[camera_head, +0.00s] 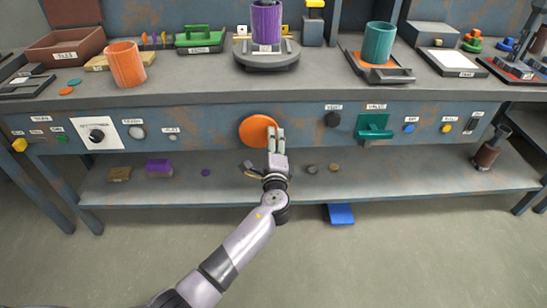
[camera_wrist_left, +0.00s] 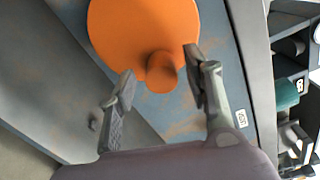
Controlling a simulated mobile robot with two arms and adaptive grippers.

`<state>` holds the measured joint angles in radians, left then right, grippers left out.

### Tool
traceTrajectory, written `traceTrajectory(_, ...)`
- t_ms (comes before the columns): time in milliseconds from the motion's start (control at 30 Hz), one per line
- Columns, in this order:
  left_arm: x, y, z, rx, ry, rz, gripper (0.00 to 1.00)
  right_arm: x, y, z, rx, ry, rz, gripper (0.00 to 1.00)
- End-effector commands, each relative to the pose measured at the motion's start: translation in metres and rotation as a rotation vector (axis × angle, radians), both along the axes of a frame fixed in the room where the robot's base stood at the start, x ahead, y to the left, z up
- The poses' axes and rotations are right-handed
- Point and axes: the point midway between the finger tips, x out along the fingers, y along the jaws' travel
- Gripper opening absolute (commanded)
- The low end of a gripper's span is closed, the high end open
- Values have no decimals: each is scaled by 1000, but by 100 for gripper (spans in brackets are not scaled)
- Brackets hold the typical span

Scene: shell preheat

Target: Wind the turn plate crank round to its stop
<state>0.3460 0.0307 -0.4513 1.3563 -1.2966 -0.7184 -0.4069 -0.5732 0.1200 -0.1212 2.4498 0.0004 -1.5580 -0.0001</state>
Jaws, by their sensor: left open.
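The crank is an orange disc (camera_head: 254,131) on the blue front panel of the bench, with a short orange knob (camera_wrist_left: 161,71) near its rim in the left wrist view. The disc also fills the top of that view (camera_wrist_left: 135,30). My left gripper (camera_head: 275,132) is at the disc's right side in the head view. In the left wrist view its two fingers (camera_wrist_left: 160,75) are spread, with the knob between their tips and gaps showing on both sides. The turn plate (camera_head: 267,62) is a round grey stand on the bench top, carrying a purple cup (camera_head: 266,24).
A dark knob (camera_head: 332,119) and a green valve handle (camera_head: 374,127) sit on the panel to the right. A white plate with a black dial (camera_head: 97,135) is at left. The lower shelf (camera_head: 420,178) holds small pieces.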

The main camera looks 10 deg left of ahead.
Motion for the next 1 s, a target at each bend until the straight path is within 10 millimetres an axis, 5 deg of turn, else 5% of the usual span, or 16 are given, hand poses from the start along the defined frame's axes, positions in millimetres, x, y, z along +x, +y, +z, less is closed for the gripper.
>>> traceTrajectory(500, -92, -27, -1, 0, 1, -2, 46, -1, 0, -1, 1, 2, -1, 30)
traceTrajectory(1000, -100, -29, 0, 1, 1, -1, 46, -1, 0, -1, 0, 2, -1, 30)
